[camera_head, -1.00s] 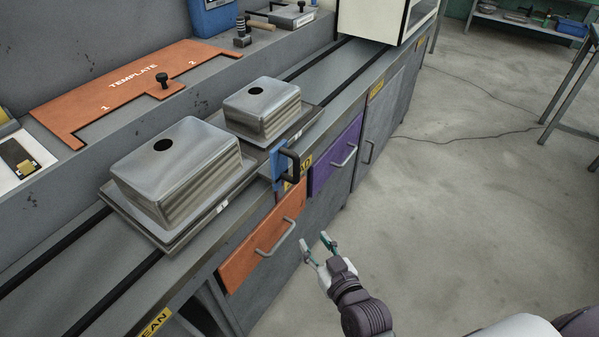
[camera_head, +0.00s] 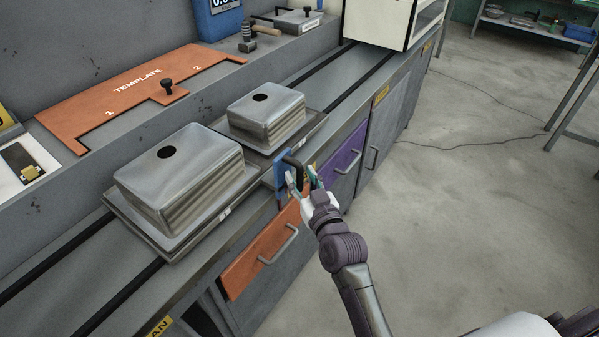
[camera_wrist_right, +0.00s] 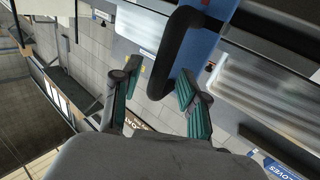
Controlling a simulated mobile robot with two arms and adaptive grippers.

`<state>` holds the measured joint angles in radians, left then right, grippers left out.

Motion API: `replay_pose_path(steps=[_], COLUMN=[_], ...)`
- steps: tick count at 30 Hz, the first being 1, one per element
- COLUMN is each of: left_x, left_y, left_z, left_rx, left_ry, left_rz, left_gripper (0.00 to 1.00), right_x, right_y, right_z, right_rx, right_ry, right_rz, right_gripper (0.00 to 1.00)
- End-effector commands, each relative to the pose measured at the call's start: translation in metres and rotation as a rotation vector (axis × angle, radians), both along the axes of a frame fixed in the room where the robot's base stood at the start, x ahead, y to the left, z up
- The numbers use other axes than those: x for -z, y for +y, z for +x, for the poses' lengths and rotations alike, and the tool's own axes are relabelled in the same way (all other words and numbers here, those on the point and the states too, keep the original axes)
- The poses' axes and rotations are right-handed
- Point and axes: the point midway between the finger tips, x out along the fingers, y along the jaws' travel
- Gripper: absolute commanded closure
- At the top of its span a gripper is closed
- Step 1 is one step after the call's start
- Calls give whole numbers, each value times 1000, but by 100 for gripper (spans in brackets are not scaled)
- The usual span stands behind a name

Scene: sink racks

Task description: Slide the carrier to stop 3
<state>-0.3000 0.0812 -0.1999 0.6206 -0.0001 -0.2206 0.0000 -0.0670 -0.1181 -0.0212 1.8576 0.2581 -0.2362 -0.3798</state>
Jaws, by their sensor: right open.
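The carrier (camera_head: 172,251) is a flat metal tray assembly on the black bench rails, bearing two upturned steel sinks, a larger near one (camera_head: 178,180) and a smaller far one (camera_head: 266,115). A blue plate (camera_head: 281,166) with a black handle (camera_head: 294,163) stands at its front edge, between the sinks. My right gripper (camera_head: 302,178) is open at this handle. In the right wrist view the black handle (camera_wrist_right: 170,55) and blue plate (camera_wrist_right: 202,42) lie just ahead of the green-padded fingers, roughly between them. Contact cannot be told. My left gripper is out of view.
An orange template (camera_head: 130,88) marked 1 and 2 lies on the back ledge. Below the bench edge are an orange drawer (camera_head: 258,262) and a purple drawer (camera_head: 343,165) with protruding handles. A white cabinet (camera_head: 378,20) stands over the rails' far end. The rails between are clear.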

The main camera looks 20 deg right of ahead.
Motion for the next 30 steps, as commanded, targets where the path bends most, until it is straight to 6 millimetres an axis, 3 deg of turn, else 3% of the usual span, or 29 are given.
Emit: replay_pose_path(steps=[5,14,22,30], left_x=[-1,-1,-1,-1], left_y=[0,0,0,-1], left_z=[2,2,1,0], left_rx=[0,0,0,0], left_ry=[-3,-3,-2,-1], left_rz=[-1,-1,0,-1], left_gripper=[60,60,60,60], right_x=[0,0,0,0], right_y=[1,1,1,1], right_z=[13,15,15,15], right_rx=[0,0,0,0], right_ry=[0,0,0,0], right_rz=[0,0,0,0], right_gripper=[57,57,100,100])
